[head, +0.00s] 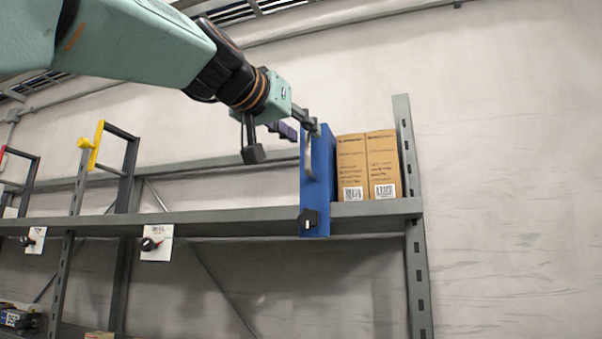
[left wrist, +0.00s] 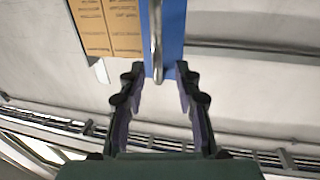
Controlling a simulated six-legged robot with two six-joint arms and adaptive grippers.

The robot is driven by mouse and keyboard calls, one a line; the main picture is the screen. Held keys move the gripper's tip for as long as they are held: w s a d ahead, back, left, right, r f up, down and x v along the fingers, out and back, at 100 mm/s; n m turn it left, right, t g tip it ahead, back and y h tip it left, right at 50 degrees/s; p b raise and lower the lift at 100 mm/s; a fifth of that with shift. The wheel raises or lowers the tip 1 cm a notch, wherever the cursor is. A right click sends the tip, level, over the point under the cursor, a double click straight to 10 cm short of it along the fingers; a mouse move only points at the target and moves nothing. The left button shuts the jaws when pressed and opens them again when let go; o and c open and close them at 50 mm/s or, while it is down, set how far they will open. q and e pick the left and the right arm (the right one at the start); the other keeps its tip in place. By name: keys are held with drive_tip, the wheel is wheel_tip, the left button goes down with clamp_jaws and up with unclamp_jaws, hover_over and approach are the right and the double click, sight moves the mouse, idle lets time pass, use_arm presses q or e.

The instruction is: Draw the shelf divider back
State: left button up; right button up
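The shelf divider (head: 318,185) is an upright blue panel on the shelf, with a metal bar handle (head: 308,155) on its face and a dark knob at its lower front. In the left wrist view the divider (left wrist: 174,30) and its handle (left wrist: 156,45) also show. My left gripper (head: 281,138) is open beside the divider's upper part. In the left wrist view its fingers (left wrist: 156,76) stand apart, with the lower end of the handle lined up between the tips and a gap on either side. My right gripper is not in view.
Two brown cartons (head: 367,165) stand right of the divider, close to it, and end near the rack post (head: 411,200). Tags with knobs (head: 157,243) hang on the beam.

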use_arm(q)
drive_tip(key=shift+w+d+f, duration=0.35)
drive_tip(key=shift+w+d, duration=0.4)
drive_tip(key=shift+d, duration=0.1)
drive_tip(key=shift+s+a, duration=0.1)
drive_tip(key=shift+a, duration=0.25)
drive_tip(key=shift+c, duration=0.9)
drive_tip(key=shift+s+a+r, duration=0.25)
drive_tip(key=shift+s+a, duration=0.2)
drive_tip(key=shift+c, duration=1.4)
drive_tip(key=shift+d, duration=0.1)
drive_tip(key=shift+c, duration=0.8)
drive_tip(key=shift+d, duration=0.3)
clamp_jaws()
drive_tip(key=shift+w+a+f, duration=0.1)
